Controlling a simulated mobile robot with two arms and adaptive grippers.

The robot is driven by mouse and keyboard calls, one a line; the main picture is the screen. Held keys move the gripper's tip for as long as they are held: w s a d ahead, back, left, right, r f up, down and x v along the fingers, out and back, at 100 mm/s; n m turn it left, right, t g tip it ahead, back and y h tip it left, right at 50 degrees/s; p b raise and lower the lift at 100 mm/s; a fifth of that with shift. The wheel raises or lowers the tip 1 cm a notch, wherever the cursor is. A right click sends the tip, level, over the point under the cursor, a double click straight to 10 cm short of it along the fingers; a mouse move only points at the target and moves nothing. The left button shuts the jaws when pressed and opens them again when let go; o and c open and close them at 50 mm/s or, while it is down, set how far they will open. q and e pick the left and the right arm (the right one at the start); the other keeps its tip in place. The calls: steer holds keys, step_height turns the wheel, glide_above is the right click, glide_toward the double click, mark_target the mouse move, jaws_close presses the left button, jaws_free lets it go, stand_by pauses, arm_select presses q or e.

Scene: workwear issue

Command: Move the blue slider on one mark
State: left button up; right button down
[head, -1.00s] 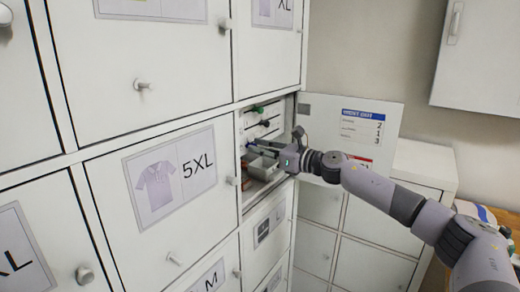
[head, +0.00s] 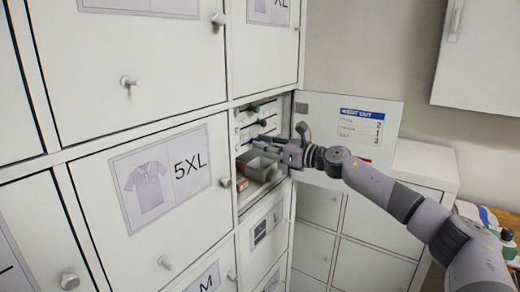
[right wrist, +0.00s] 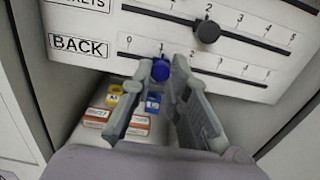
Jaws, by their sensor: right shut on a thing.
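The blue slider (right wrist: 161,70) is a round knob on the lowest scale, labelled BACK, in the right wrist view. It sits under the figure 1. My right gripper (right wrist: 163,66) has one finger on each side of the knob and is shut on it. In the head view my right gripper (head: 261,144) reaches into the open compartment from the right, and its fingers partly cover the lowest scale. My left gripper is not in view.
A black slider (right wrist: 207,32) sits under 2 on the scale above. A green knob (head: 256,108) is higher up. Small yellow (right wrist: 113,95) and blue (right wrist: 153,101) items lie below. The open door (head: 350,125) bears a card (head: 361,126).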

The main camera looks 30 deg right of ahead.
steer(key=shift+w+d+f, duration=0.1)
steer(key=shift+d+f, duration=0.05)
steer(key=shift+d, duration=0.1)
steer(key=c, duration=2)
jaws_free()
steer(key=shift+a, duration=0.25)
steer(key=shift+o, duration=0.8)
steer(key=shift+s+a+r, duration=0.2)
steer(key=shift+s+r, duration=0.05)
steer(key=shift+o, duration=1.6)
steer(key=shift+w+d+f, duration=0.1)
steer(key=shift+d, duration=0.05)
steer(key=v, duration=0.7)
steer(key=shift+s+d, duration=0.15)
steer(key=shift+s, duration=0.05)
